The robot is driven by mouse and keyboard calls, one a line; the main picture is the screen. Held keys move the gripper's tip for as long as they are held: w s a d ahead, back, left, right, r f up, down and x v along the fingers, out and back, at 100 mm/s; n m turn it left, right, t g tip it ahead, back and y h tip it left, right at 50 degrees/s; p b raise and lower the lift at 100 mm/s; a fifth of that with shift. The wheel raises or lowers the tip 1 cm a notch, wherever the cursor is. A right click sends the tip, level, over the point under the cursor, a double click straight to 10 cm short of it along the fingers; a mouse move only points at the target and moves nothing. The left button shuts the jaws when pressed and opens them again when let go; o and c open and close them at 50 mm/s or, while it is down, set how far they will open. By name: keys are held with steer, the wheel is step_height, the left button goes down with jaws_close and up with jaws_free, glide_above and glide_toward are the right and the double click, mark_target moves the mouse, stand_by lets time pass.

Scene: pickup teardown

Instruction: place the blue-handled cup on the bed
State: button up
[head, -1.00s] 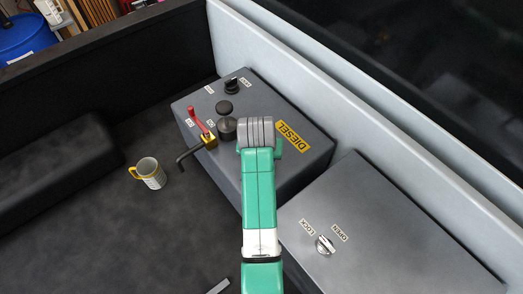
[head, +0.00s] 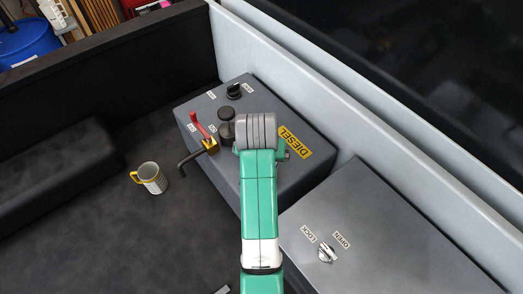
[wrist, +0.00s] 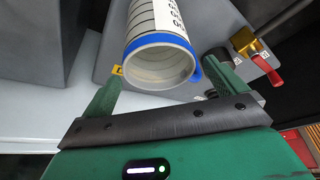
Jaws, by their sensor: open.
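The blue-handled cup (wrist: 158,52) is in the wrist view, large and close. It has a blue rim, a blue handle at its right side and a pale body with dark markings. Its open mouth faces the wrist camera. My gripper (wrist: 162,78) is open, with one green finger to each side of the cup's mouth. I cannot tell whether the fingers touch the cup or what the cup rests on. In the head view I cannot make out this cup or my fingers. The dark bed floor (head: 120,235) is at the left.
A yellow-handled cup (head: 152,178) stands on the bed floor. A grey DIESEL box (head: 300,172) carries a red-levered valve (head: 203,135), dark caps and a protruding pipe. A grey lock box (head: 400,235) is at the right.

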steer(key=v, duration=0.7)
